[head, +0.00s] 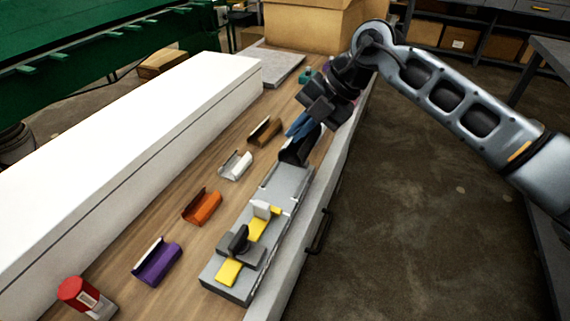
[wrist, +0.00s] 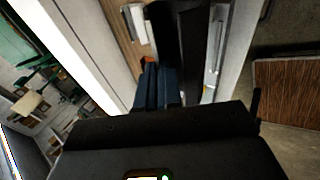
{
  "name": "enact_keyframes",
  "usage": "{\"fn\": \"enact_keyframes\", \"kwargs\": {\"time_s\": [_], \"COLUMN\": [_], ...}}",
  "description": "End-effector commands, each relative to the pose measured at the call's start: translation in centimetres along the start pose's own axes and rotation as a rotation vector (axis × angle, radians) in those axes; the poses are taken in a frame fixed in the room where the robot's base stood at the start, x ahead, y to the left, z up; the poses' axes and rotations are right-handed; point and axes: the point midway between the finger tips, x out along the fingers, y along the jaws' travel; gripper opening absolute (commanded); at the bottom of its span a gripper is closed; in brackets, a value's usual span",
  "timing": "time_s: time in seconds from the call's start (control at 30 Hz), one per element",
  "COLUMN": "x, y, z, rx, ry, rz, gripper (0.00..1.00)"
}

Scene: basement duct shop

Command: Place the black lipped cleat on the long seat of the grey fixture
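The black lipped cleat (head: 299,151) is at the far end of the grey fixture (head: 276,190) in the head view. It looks tilted, and I cannot tell whether it touches the fixture. My gripper (head: 299,128) has blue fingers, close together at the cleat's upper edge; they appear shut on its wall. In the wrist view the cleat (wrist: 182,35) runs long and dark beyond the fingers (wrist: 159,85), partly hidden by them. The fixture carries yellow pads (head: 229,272), a dark clamp knob (head: 239,240) and a light grey block (head: 262,209) at its near part.
Left of the fixture, brown (head: 265,132), white (head: 236,166), orange (head: 202,206) and purple (head: 157,262) cleats lie in a row. A long white box (head: 120,160) borders the bench's left side.

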Motion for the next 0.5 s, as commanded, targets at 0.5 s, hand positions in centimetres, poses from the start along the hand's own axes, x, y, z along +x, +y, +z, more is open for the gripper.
{"fn": "enact_keyframes", "kwargs": {"time_s": [0.5], "x": [4.9], "y": [-0.8], "z": [-4.3], "rx": [0.004], "ry": [0.000], "rz": [0.001], "gripper": [0.00]}}
